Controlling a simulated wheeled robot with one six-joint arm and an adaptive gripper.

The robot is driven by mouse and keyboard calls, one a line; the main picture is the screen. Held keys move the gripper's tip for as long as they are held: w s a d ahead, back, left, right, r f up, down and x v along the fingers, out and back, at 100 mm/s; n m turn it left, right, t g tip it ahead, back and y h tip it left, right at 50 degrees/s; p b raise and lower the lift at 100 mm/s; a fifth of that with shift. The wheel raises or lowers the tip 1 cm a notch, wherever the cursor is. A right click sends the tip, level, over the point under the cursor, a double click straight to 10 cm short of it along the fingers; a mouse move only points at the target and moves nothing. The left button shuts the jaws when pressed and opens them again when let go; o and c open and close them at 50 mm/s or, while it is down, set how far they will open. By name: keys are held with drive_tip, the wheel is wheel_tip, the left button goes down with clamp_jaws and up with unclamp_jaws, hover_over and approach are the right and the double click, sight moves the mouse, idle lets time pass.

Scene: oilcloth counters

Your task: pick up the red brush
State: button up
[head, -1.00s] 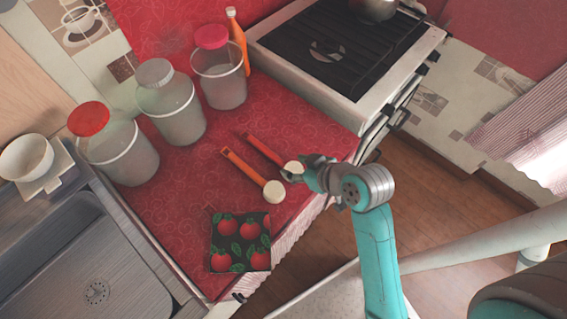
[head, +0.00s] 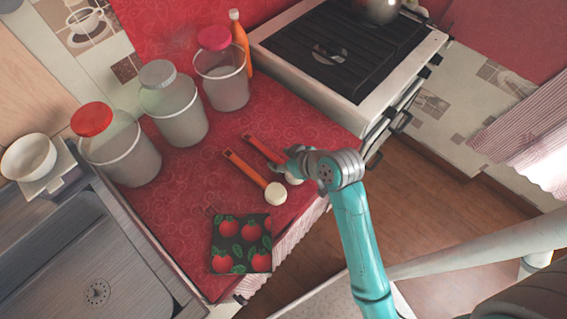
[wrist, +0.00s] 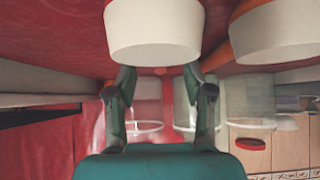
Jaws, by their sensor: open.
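The red brush (head: 262,149) lies on the red counter in the head view, its handle pointing to the upper left. Its white head is mostly hidden by my gripper (head: 291,166) there. In the wrist view, which appears upside down, a white brush head (wrist: 153,32) fills the top centre, just beyond my gripper (wrist: 160,80). The two fingers are apart, with nothing seen held between them. I cannot tell whether they touch the brush. An orange brush (head: 244,167) with a white head lies close beside it, on the left; its head also shows in the wrist view (wrist: 280,28).
Several lidded jars stand at the back left, including one with a pink lid (head: 214,38). An orange bottle (head: 240,42) stands near the stove (head: 330,45). A tomato-patterned cloth (head: 240,243) lies at the counter's front. The sink (head: 75,270) is at lower left.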

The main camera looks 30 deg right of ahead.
sight(276, 158)
drive_tip(key=shift+x, duration=1.5)
clamp_jaws()
